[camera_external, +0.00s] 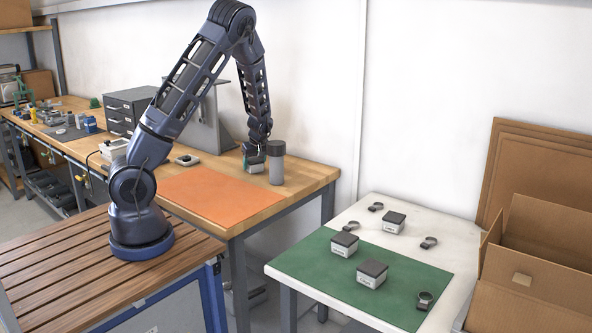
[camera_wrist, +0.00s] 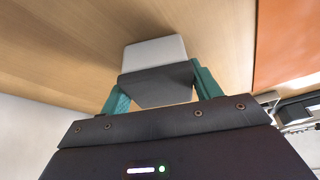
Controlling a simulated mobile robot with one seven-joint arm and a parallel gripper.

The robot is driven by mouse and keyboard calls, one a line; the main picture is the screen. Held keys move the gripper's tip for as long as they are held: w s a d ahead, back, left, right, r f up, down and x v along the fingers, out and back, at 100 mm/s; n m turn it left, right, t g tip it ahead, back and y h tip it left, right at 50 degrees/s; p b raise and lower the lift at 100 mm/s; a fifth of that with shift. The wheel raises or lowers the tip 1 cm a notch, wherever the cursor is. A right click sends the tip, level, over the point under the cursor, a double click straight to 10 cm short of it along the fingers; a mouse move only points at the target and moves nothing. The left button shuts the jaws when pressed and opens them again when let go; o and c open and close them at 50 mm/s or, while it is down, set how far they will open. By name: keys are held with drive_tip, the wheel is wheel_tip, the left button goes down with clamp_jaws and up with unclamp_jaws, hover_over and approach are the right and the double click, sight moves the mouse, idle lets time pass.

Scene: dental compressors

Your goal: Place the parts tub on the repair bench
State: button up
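A small white tub with a dark grey lid (camera_wrist: 155,50) is between the green fingers of my gripper (camera_wrist: 162,90) in the wrist view. The fingers sit against both sides of its dark part, and the gripper looks shut on it. In the external view my gripper (camera_external: 254,150) is low at the back of the wooden bench (camera_external: 310,182), just left of a grey cylinder. No label shows which bench is the repair bench.
The grey cylinder (camera_external: 276,164) stands close to my gripper. An orange mat (camera_external: 215,200) lies clear in front. A white table (camera_external: 455,240) with a green mat (camera_external: 315,265) holds several similar lidded boxes and dark small parts. Cardboard boxes (camera_external: 540,260) stand at right.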

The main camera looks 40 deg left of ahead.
drive_tip(key=o, duration=0.3)
drive_tip(key=shift+r, duration=0.15)
drive_tip(key=v, duration=1.1)
drive_tip(key=s+d+r+m+t+h, duration=0.1)
drive_tip(key=s+d+r+m, duration=0.1)
drive_tip(key=s+r+m, duration=0.2)
drive_tip(key=s+d+r+m+t+h, duration=0.1)
drive_tip(key=s+r+m, duration=0.4)
drive_tip(key=s+r, duration=0.5)
drive_tip(key=s+d+r+m+h, duration=0.2)
drive_tip(key=s+r, duration=0.6)
drive_tip(key=s, duration=1.3)
drive_tip(key=shift+d+m+t, duration=0.4)
drive_tip(key=shift+d+m, duration=0.4)
drive_tip(key=shift+m, duration=0.4)
